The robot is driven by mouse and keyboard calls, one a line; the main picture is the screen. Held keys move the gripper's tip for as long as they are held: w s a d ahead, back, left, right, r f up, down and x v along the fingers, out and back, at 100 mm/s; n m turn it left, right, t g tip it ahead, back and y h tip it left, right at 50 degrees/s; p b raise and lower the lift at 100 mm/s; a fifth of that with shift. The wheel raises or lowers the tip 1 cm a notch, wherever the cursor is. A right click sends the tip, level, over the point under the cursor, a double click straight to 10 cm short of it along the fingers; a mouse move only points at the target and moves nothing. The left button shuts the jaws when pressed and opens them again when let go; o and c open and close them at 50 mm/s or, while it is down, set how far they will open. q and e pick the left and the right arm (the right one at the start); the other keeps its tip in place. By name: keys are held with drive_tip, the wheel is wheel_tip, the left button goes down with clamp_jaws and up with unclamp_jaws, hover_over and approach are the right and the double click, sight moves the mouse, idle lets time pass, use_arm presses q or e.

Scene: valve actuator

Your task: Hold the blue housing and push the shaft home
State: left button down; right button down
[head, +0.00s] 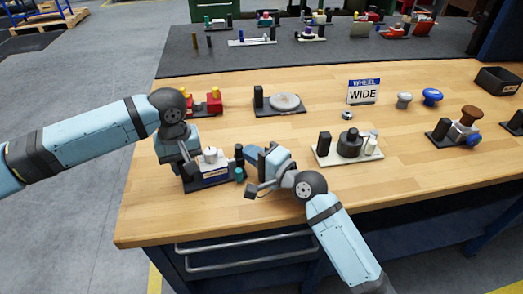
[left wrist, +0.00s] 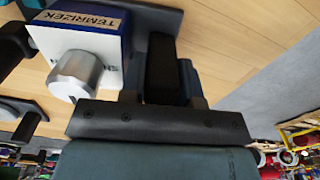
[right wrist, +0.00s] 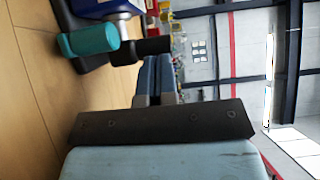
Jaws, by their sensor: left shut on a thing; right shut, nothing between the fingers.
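The blue housing (head: 208,178) stands on a dark base near the table's front edge, with a white face and silver knob on top. In the left wrist view its label reads TEMRIZEK (left wrist: 92,20). My left gripper (head: 188,170) is shut on the black upright block (left wrist: 160,65) beside the housing. A black-ended shaft with a silver stem (right wrist: 140,50) sticks out of the housing's right side. A teal cylinder (right wrist: 90,40) is beside it, also seen in the head view (head: 240,174). My right gripper (head: 250,157) is shut and empty, fingertips close to the black end; contact is unclear.
A white-based fixture (head: 348,150) stands right of my right gripper. A red-and-yellow fixture (head: 205,101) and a fixture with a grey disc (head: 285,102) stand behind. A WIDE sign (head: 362,92) stands further back. Bare wood lies along the front edge.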

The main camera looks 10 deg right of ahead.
use_arm(q)
drive_tip(key=shift+s+f, duration=0.2)
drive_tip(key=shift+f, duration=0.05)
use_arm(e)
drive_tip(key=shift+s+a, duration=0.2)
drive_tip(key=shift+a, duration=0.8)
use_arm(q)
drive_tip(key=shift+d, duration=0.1)
use_arm(e)
drive_tip(key=d, duration=0.4)
drive_tip(key=shift+s+d, duration=0.35)
drive_tip(key=shift+d, duration=0.05)
drive_tip(key=v, duration=0.9)
drive_tip(key=shift+s, duration=0.25)
use_arm(q)
drive_tip(key=c, duration=0.8)
unclamp_jaws()
drive_tip(key=shift+w, duration=0.15)
use_arm(e)
drive_tip(key=shift+w, duration=0.1)
use_arm(q)
drive_tip(key=shift+r, duration=0.1)
